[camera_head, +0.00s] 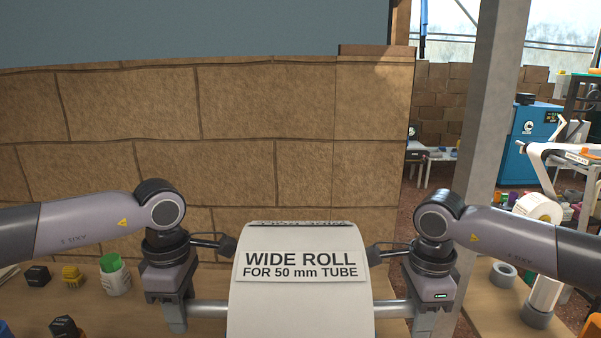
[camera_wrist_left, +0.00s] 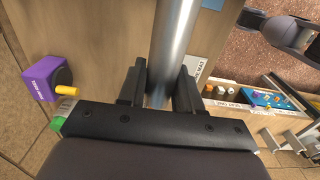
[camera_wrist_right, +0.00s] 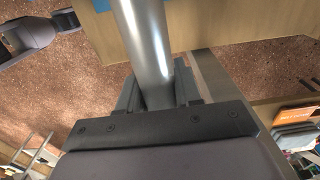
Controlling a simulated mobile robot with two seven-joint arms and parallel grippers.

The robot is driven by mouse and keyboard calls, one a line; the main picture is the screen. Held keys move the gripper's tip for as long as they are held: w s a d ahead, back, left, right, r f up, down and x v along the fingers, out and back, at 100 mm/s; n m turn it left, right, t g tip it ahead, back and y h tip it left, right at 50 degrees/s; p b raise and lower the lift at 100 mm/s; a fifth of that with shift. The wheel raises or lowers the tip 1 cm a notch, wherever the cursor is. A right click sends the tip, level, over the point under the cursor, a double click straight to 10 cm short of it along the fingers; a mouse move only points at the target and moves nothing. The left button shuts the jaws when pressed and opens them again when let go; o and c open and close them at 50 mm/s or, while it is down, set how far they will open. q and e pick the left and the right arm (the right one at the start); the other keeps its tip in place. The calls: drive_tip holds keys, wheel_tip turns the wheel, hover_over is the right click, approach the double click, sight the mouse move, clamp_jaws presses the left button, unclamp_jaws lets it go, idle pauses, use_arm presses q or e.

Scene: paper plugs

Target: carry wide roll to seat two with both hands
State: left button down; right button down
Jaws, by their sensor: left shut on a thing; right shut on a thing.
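The wide roll (camera_head: 300,305) is a large white roll in the lower middle of the head view, labelled "WIDE ROLL FOR 50 mm TUBE". A grey metal bar (camera_head: 209,310) sticks out at both of its sides. My left gripper (camera_head: 177,314) is shut on the bar's left end, and the bar (camera_wrist_left: 172,40) runs between its fingers in the left wrist view. My right gripper (camera_head: 423,318) is shut on the bar's right end (camera_wrist_right: 146,45), also between the fingers in the right wrist view. I cannot make out seat two; the roll hides what lies beneath.
At right are a grey ring (camera_head: 503,274) and a smaller white roll (camera_head: 539,208). A grey post (camera_head: 492,110) rises behind my right arm. A cardboard-coloured block wall closes the back.

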use_arm(q)
drive_tip(key=shift+s, duration=0.6)
use_arm(e)
drive_tip(key=shift+s, duration=0.6)
use_arm(q)
drive_tip(key=shift+w+r, duration=0.1)
drive_tip(key=shift+r, duration=0.05)
use_arm(e)
drive_tip(key=shift+w+r, duration=0.1)
